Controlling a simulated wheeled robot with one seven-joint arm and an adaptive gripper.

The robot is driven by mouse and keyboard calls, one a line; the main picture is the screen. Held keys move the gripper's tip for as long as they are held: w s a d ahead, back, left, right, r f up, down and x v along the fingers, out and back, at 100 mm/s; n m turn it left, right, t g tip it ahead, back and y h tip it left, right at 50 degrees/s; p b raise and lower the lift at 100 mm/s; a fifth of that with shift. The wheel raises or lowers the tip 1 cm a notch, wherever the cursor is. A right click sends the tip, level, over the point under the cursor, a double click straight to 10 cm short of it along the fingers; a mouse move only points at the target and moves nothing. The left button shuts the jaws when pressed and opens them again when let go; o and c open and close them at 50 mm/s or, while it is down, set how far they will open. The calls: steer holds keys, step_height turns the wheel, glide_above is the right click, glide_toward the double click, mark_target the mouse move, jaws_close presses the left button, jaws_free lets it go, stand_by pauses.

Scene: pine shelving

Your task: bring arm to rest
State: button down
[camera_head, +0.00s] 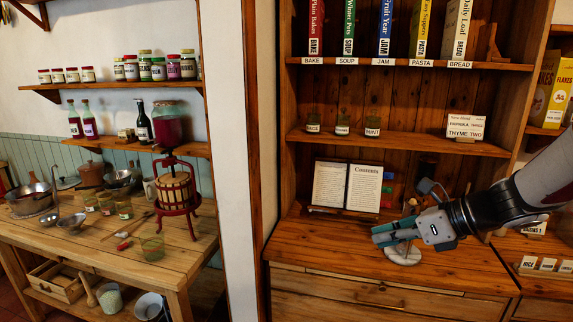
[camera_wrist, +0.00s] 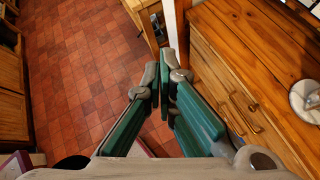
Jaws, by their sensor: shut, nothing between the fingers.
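My arm (camera_head: 520,195) reaches in from the right in the head view. My gripper (camera_head: 376,236) is at its end, in front of the pine shelving and above the counter (camera_head: 320,243). It points to the left. In the wrist view my gripper (camera_wrist: 165,80) has its green-padded fingers together with nothing between them. The tiled floor (camera_wrist: 85,75) lies below and beyond the fingertips.
A round pale stand (camera_head: 404,255) is on the counter behind or below my gripper. An open book (camera_head: 346,186) leans at the back. Shelves above hold jars (camera_head: 342,125) and upright books (camera_head: 389,28). A wooden table (camera_head: 150,262) with a red press (camera_head: 176,195) stands left.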

steer(key=s+a+r+n+g+h, duration=0.2)
steer(key=s+a+n, duration=0.1)
steer(key=s+n, duration=0.4)
steer(key=s+a+r+n+g+h, duration=0.1)
steer(key=s+a+r+n+h, duration=0.15)
steer(key=s+n, duration=0.5)
steer(key=s+d+r+n+t+h, duration=0.2)
steer(key=s+d+r+n+h, duration=0.1)
steer(key=s+n, duration=0.6)
steer(key=d+n+h, duration=0.1)
steer(key=n, duration=0.3)
steer(key=shift+s, duration=0.35)
steer(key=shift+h, duration=0.25)
